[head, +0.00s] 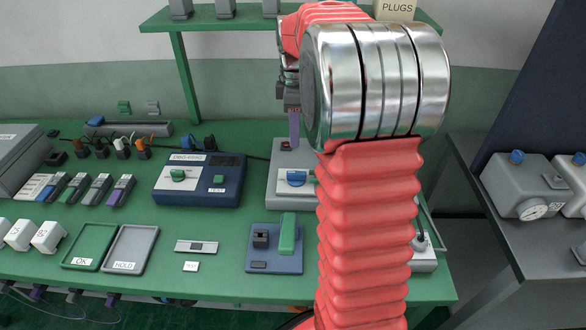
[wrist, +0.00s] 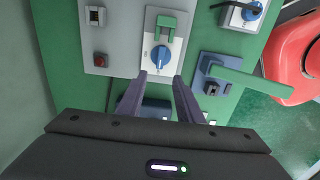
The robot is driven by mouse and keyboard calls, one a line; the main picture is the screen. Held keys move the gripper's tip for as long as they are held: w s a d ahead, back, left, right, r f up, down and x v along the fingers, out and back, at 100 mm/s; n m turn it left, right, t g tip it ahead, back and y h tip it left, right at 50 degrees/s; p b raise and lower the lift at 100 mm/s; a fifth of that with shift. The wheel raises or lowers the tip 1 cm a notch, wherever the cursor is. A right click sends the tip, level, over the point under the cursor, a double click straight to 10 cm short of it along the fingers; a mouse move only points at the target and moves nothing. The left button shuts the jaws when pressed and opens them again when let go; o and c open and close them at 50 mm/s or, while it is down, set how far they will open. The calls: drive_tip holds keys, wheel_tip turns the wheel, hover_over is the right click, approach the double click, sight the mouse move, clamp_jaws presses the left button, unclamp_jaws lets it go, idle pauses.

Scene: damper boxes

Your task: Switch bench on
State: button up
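The grey bench panel (head: 286,205) carries a white plate with a blue rotary knob (head: 296,178), which shows a white mark. In the wrist view the knob (wrist: 161,57) sits just ahead of my fingertips, with a green bracket-shaped piece (wrist: 166,22) beside it on the plate. A red button (wrist: 100,60) and a small white-framed rocker (wrist: 96,16) are on the same panel (wrist: 120,40). My gripper (wrist: 158,78) is open, its two purple fingers apart with nothing between the tips. In the head view one purple finger (head: 294,128) hangs above the panel; my arm hides the panel's right part.
A blue box with a green lever (head: 287,235) stands in front of the panel. A dark blue tester box (head: 200,190) is to its left. Green and grey trays (head: 130,250) lie front left. A shelf (head: 230,22) spans the back. Grey units stand on a side table at right.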

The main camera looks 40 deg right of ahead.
sight(294, 172)
wheel_tip(294, 172, down, 14)
drive_tip(key=shift+r, duration=0.1)
idle(0.8)
drive_tip(key=shift+c, duration=0.2)
clamp_jaws()
drive_tip(key=shift+a, duration=0.25)
drive_tip(key=shift+d, duration=0.2)
